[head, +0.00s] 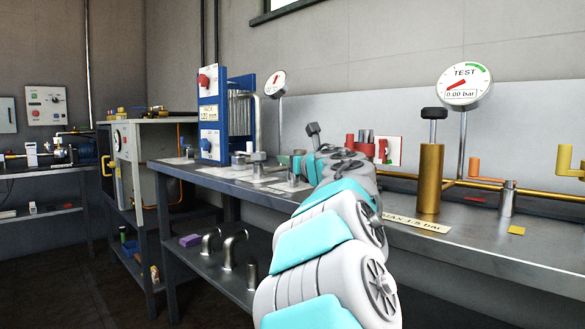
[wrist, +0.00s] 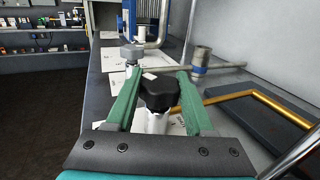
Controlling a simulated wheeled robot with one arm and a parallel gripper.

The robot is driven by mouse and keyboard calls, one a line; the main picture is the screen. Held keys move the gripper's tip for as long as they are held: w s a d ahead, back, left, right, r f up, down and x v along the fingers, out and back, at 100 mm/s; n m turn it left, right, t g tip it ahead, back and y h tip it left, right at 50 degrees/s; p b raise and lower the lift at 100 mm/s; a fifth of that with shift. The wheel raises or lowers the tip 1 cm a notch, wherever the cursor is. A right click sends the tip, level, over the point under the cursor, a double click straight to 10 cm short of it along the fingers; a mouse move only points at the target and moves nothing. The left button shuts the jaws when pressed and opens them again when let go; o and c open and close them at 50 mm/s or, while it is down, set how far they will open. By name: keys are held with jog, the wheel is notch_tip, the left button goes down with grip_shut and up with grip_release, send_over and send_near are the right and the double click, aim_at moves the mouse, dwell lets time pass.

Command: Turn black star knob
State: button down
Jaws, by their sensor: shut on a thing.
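The black star knob (wrist: 158,91) sits in the middle of the wrist view on top of a pale upright stem (wrist: 157,123). My gripper (wrist: 158,76) has one green finger on each side of the knob and is shut on it. The lower part of the stem is partly hidden by the gripper's dark body. In the head view my gripper (head: 299,161) is over the workbench, and the knob between its fingers is hidden by my arm.
A grey-headed fitting (wrist: 132,54) and a blue-banded fitting (wrist: 201,64) stand beyond the knob. A brass pipe (wrist: 255,95) runs at the right. A brass cylinder (head: 429,178) with a dark top knob and a TEST gauge (head: 464,83) stand right of my arm on the workbench (head: 490,235).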

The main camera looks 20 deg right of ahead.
jog(key=shift+n+y, duration=1.1)
jog(key=shift+y, duration=0.8)
jog(key=shift+r, duration=0.15)
jog(key=shift+c, duration=1.4)
grip_release()
jog(key=s, duration=0.2)
jog(key=s+d, duration=0.1)
jog(key=s, duration=0.2)
jog(key=s+b, duration=0.1)
jog(key=s, duration=0.1)
jog(key=shift+s+d, duration=0.15)
jog(key=shift+s, duration=0.2)
